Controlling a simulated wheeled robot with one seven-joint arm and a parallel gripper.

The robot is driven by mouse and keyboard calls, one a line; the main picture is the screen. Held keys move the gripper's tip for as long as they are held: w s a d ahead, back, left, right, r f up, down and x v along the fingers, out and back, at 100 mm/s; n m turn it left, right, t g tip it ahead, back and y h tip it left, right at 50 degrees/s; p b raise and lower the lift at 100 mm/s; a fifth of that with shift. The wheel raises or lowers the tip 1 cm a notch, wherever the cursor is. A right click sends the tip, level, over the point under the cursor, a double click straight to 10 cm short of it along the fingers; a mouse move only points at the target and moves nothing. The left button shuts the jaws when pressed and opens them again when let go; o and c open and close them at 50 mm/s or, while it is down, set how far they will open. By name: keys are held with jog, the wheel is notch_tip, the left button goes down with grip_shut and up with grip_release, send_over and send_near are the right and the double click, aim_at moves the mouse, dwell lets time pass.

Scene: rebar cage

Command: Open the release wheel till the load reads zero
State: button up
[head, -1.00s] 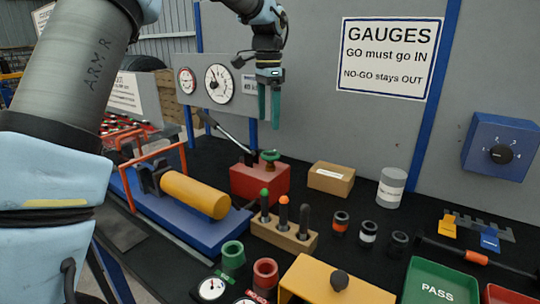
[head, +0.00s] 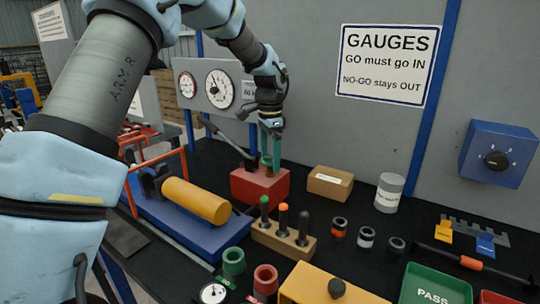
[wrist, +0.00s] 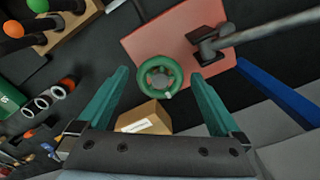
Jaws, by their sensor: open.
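The green release wheel (wrist: 160,77) sits on top of the red pump block (head: 262,186), beside the pump's lever (wrist: 265,33). My gripper (head: 270,162) points down above the block, its teal fingers apart. In the wrist view the wheel shows between and beyond the open fingers (wrist: 158,95); I cannot tell whether they touch it. In the head view the fingers mostly hide the wheel. Two round dials, a large one (head: 219,84) and a smaller one (head: 187,84), are on the grey panel; their readings are too small to make out.
A yellow cylinder (head: 195,201) lies on a blue bed (head: 205,237) left of the block. A wooden stand (head: 270,236) with several knobbed pins is in front. A cardboard box (head: 330,184) stands close at right. The grey wall is behind.

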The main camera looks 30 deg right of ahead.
jog(key=shift+c, duration=0.2)
jog(key=c, duration=1.3)
